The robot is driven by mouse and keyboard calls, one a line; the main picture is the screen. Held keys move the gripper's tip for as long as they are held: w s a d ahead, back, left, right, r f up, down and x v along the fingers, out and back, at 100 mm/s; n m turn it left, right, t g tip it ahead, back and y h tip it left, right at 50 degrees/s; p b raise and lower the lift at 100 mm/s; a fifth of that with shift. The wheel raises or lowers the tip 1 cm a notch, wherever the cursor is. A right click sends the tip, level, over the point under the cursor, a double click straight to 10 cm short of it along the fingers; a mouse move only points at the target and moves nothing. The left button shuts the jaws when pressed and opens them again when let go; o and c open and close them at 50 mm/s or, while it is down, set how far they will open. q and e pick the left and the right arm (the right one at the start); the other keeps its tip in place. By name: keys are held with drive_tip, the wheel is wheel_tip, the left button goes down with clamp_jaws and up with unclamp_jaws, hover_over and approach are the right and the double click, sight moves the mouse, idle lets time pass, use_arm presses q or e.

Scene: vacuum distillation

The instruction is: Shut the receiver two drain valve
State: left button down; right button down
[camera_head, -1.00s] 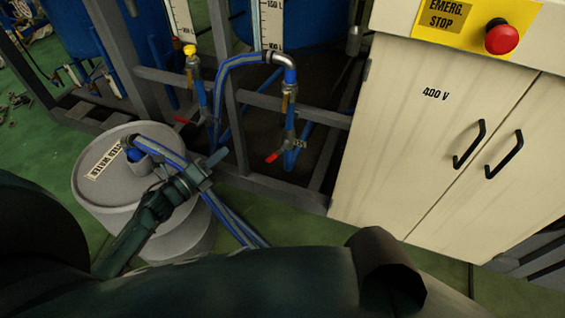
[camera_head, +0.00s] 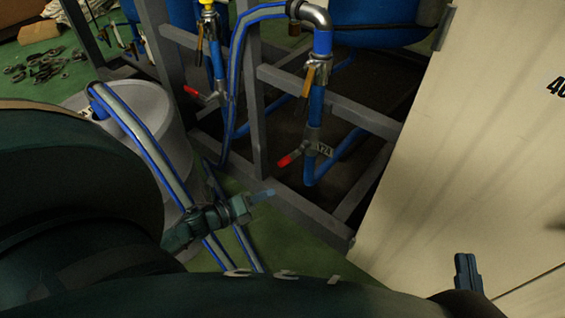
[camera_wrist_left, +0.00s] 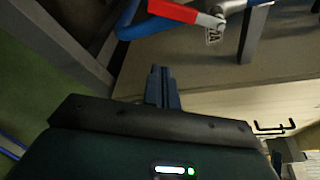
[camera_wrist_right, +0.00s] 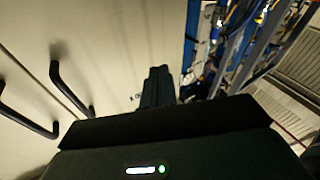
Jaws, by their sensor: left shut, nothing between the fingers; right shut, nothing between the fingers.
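A drain valve with a red-tipped lever (camera_head: 290,158) sits low on the right blue pipe, with a small tag (camera_head: 324,150) beside it, only partly legible. A second red-lever valve (camera_head: 191,91) is on the pipe further left; no label shows which receiver either serves. My left gripper (camera_head: 264,195) is shut and empty, below and left of the right valve, apart from it. In the left wrist view the red lever (camera_wrist_left: 185,12) is beyond my fingertips. My right gripper (camera_head: 466,266) is shut and empty in front of the cream cabinet, far from the valves.
Grey frame posts and rails (camera_head: 330,104) surround the pipes. A blue-striped hose (camera_head: 135,125) runs from the grey drum (camera_head: 172,120) past my left gripper. The cream cabinet (camera_head: 470,140) stands at right, its black handles (camera_wrist_right: 72,88) in the right wrist view.

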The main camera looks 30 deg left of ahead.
sight(288, 159)
use_arm(q)
drive_tip(key=b+x, duration=0.3)
drive_tip(key=x, duration=0.7)
drive_tip(key=shift+s+a+r+p, duration=0.1)
drive_tip(key=shift+a+r, duration=0.3)
drive_tip(key=shift+a, duration=0.2)
drive_tip(key=shift+w+a+r+p, duration=0.15)
drive_tip(key=shift+a+r, duration=0.25)
drive_tip(key=shift+a, duration=0.2)
drive_tip(key=shift+s+a+r+p, duration=0.15)
drive_tip(key=shift+a+r, duration=0.25)
drive_tip(key=shift+a, duration=0.2)
use_arm(e)
drive_tip(key=shift+w+a+m+y, duration=0.1)
drive_tip(key=shift+a+m+y, duration=0.15)
drive_tip(key=shift+m+y, duration=0.05)
use_arm(q)
drive_tip(key=shift+a, duration=0.15)
use_arm(e)
drive_tip(key=shift+d+r, duration=0.1)
